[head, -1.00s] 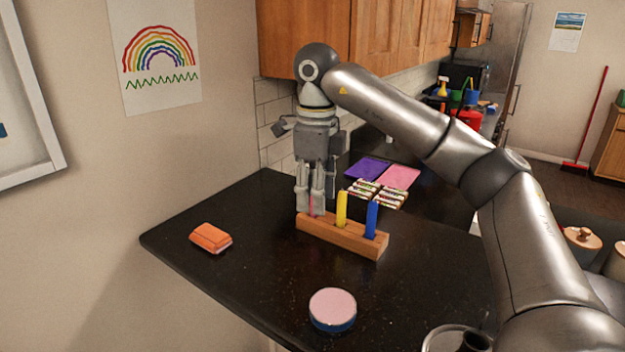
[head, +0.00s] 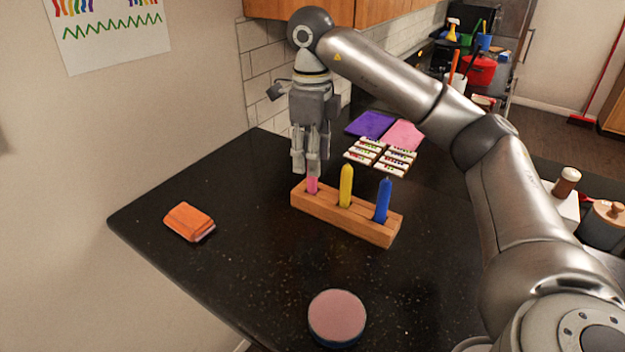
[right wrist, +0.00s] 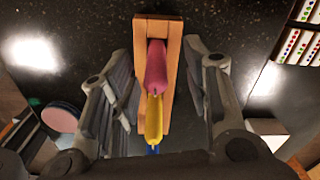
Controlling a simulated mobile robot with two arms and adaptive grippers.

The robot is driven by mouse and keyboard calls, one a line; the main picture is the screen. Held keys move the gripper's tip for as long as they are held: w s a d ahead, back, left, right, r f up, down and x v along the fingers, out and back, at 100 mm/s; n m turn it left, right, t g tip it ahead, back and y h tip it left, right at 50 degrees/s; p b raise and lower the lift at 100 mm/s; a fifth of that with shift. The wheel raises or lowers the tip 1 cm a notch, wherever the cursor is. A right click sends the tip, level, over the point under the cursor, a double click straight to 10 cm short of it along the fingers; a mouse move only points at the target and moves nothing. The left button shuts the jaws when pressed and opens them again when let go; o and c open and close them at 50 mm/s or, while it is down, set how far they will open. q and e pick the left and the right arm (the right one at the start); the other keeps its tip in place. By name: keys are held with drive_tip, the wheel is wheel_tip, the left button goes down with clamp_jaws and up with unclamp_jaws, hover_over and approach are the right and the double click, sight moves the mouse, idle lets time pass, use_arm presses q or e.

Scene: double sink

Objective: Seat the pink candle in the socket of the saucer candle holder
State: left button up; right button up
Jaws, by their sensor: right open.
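The pink candle (head: 312,185) stands in the left end slot of a wooden block (head: 345,215). My right gripper (head: 306,168) points down over that end, with its fingers around the candle's upper part. In the right wrist view the pink candle (right wrist: 156,68) lies between the two spread fingers, with a gap on each side. The gripper is open and hides the candle's top in the head view. I cannot make out a saucer candle holder in these frames. My left gripper is not in view.
A yellow candle (head: 346,186) and a blue candle (head: 383,200) stand in the same block. An orange pack (head: 188,222) lies left, and a round pink-topped blue thing (head: 337,318) near the front edge. Bead-patterned cards (head: 380,157) lie behind. The counter's left middle is clear.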

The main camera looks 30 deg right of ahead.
sight(312, 178)
drive_tip(key=f, duration=0.1)
drive_tip(key=f+p, duration=0.1)
drive_tip(key=f, duration=0.2)
drive_tip(key=shift+s+f+p, duration=0.25)
drive_tip(key=shift+f+p, duration=0.1)
drive_tip(key=shift+p, duration=0.05)
drive_tip(key=shift+a+f, duration=0.1)
drive_tip(key=shift+f, duration=0.15)
drive_tip(key=shift+c, duration=0.5)
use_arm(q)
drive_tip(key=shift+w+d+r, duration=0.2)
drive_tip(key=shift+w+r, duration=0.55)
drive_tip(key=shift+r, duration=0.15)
use_arm(e)
clamp_jaws()
